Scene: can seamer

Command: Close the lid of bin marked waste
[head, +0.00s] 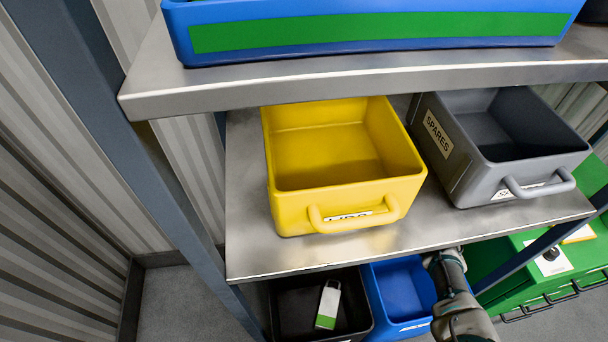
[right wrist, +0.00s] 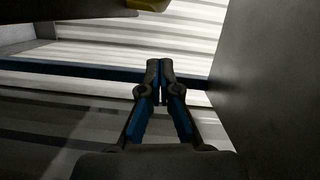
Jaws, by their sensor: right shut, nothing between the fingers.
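No bin with a readable waste label and no lid show in either view. My right gripper (head: 441,255) is in the head view just under the front edge of the middle shelf, by the lower blue bin. In the right wrist view its two fingers (right wrist: 160,68) are together and empty. My left gripper is not in view.
An open yellow bin (head: 388,193), its label partly behind its handle, and an open grey SPARES bin (head: 463,178) stand on the middle metal shelf (head: 250,262). Below are a black bin (head: 287,300) holding a white-green item and a blue bin (head: 395,290). A green drawer cabinet (head: 520,280) stands right.

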